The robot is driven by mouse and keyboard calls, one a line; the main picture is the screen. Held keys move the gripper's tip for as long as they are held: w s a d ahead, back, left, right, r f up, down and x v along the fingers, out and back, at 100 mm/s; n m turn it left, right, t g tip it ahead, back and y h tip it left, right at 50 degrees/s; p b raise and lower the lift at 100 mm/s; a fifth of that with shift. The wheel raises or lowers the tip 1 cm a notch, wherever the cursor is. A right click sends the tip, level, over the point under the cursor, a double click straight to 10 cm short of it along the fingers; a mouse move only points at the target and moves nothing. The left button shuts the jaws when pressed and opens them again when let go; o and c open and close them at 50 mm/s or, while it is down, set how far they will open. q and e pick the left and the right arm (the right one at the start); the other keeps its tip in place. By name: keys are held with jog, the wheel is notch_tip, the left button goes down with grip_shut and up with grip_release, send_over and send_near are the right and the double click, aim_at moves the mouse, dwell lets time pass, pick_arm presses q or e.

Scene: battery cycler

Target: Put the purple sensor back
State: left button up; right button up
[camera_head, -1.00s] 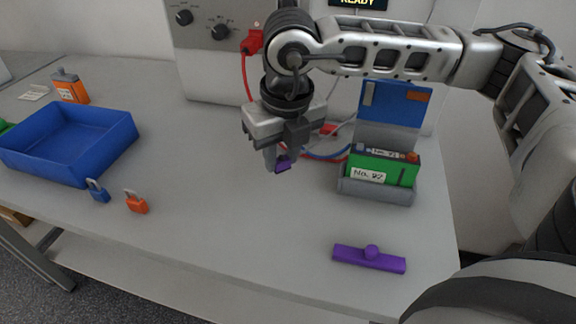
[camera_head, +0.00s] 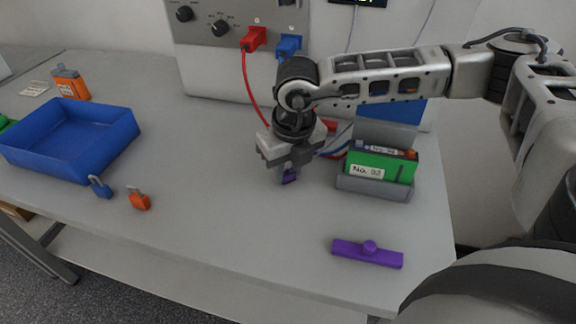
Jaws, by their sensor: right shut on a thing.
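A purple bar with a round knob (camera_head: 367,254) lies at the table's front right, apart from the gripper. My left gripper is not in view.
A green battery labelled No. 92 (camera_head: 381,166) sits in a grey holder (camera_head: 374,188) right of the gripper. Red and blue leads run behind it from the cycler (camera_head: 208,60). A blue tray (camera_head: 70,150), two padlocks (camera_head: 139,199) and an orange battery (camera_head: 71,84) are left. The front middle is clear.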

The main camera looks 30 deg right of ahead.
jog(key=o, duration=1)
jog(key=shift+r+p, duration=0.35)
jog(key=shift+p, duration=0.2)
jog(key=shift+s+r+b, duration=0.1)
jog(key=shift+r+b, duration=0.2)
jog(key=shift+r, duration=0.05)
jog(key=r, duration=0.3)
jog(key=s+r, duration=0.1)
jog(key=r, duration=0.3)
jog(key=r+b, duration=0.1)
jog(key=r, duration=0.2)
jog(key=shift+s+a+r, duration=0.1)
jog(key=shift+s+r, duration=0.25)
jog(key=shift+r, duration=0.05)
